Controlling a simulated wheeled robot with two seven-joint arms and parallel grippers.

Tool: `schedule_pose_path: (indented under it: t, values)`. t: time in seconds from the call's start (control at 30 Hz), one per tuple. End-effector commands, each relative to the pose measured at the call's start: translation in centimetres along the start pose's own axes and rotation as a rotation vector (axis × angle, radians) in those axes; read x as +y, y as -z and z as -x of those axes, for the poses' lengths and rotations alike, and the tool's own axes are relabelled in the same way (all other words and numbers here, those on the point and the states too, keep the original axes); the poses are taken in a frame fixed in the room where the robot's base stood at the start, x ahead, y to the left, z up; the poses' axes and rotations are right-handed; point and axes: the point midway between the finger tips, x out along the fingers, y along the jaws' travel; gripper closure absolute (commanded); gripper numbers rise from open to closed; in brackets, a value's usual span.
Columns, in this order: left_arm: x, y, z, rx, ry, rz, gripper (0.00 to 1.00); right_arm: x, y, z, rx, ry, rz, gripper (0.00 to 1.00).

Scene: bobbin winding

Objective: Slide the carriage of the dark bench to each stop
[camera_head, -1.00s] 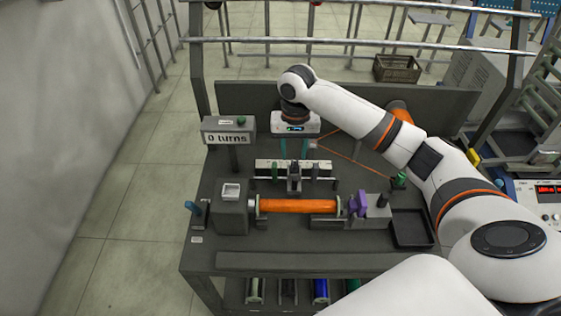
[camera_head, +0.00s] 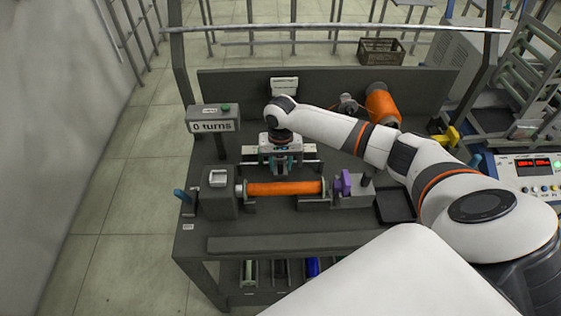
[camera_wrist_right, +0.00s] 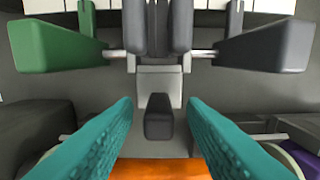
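The dark bench (camera_head: 300,224) fills the middle of the head view. My right gripper (camera_head: 281,163) is over the carriage and hides most of it there. In the right wrist view the carriage (camera_wrist_right: 159,78) has an upright dark knob (camera_wrist_right: 158,117), which stands between my two teal fingers. The fingers are open, with a gap on both sides of the knob. On the rail beside the carriage are a green stop block (camera_wrist_right: 58,47) to the left and a dark grey stop block (camera_wrist_right: 265,47) to the right, both apart from it. My left gripper is not in view.
An orange-wound bobbin (camera_head: 285,188) lies just in front of the carriage, with a purple part (camera_head: 345,183) at its right end. A counter sign (camera_head: 212,127) reads "0 turns". A large orange spool (camera_head: 383,105) stands at the back right. A black tray (camera_head: 396,206) is at the right.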

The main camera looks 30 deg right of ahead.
Motion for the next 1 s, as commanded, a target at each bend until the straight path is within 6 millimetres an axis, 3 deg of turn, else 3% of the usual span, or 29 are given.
schedule_pose_path:
  t: [0.17,0.4,0.6,0.8,1.0]
  values:
    - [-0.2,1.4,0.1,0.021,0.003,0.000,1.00,0.0,0.0,0.0,0.000,0.000,0.000,0.63]
    - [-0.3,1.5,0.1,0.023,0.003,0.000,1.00,0.0,0.0,0.0,0.000,0.000,0.000,1.00]
    - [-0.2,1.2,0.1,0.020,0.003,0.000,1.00,0.1,0.0,0.1,0.000,-0.001,0.001,1.00]
    - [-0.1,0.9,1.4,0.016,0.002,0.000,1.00,2.4,0.0,0.4,0.002,-0.004,0.000,1.00]
    - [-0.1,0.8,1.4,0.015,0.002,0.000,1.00,3.0,0.0,0.1,0.001,-0.002,0.000,1.00]
